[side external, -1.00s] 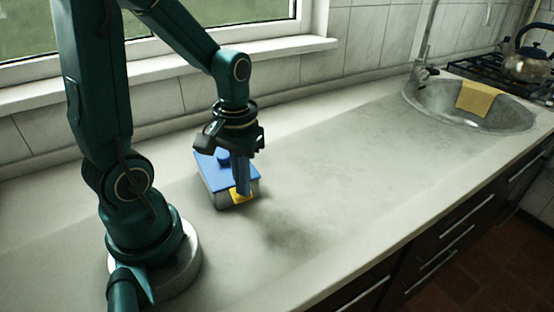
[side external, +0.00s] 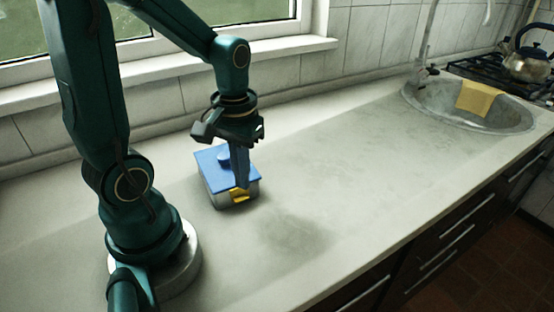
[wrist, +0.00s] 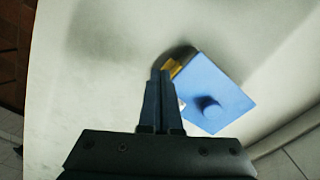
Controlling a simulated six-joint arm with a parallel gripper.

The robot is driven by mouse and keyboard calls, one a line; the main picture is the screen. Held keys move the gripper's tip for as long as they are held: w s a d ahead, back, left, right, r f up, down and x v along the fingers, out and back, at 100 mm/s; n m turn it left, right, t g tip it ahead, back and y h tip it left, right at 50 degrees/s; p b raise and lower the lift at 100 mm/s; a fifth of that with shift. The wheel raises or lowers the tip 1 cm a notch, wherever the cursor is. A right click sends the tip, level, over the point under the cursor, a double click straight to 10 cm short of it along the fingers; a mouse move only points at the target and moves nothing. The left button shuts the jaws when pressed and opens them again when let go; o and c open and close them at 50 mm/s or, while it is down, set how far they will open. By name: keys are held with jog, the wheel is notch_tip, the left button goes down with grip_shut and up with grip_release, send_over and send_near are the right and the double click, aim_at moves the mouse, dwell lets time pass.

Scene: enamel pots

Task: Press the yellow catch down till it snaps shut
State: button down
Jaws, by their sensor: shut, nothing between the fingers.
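A box with a blue lid (side external: 215,160) and grey walls stands on the counter, with a round blue knob on the lid. The yellow catch (side external: 238,196) is at the box's front edge, by the lid rim and front wall. It also shows in the wrist view (wrist: 174,68), just beside the fingertips. My gripper (side external: 242,187) is shut and empty, pointing down, its tips at or just above the catch. I cannot tell whether they touch it or whether the catch is fully shut. The fingers hide part of the lid's front edge.
The pale counter (side external: 340,170) is clear right of the box. A sink (side external: 425,100) with a yellow cloth (side external: 478,98) and a kettle (side external: 526,64) on a stove are far right. The tiled wall and window sill run behind.

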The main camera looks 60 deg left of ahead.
jog(key=shift+r, duration=2.35)
jog(key=s+d+r+m+t, duration=0.2)
jog(key=d+r+m+t, duration=0.1)
jog(key=d+m+t, duration=0.2)
jog(key=shift+d+r+m+t, duration=0.35)
jog(key=shift+d+m, duration=0.15)
jog(key=shift+d, duration=0.65)
jog(key=shift+s, duration=0.1)
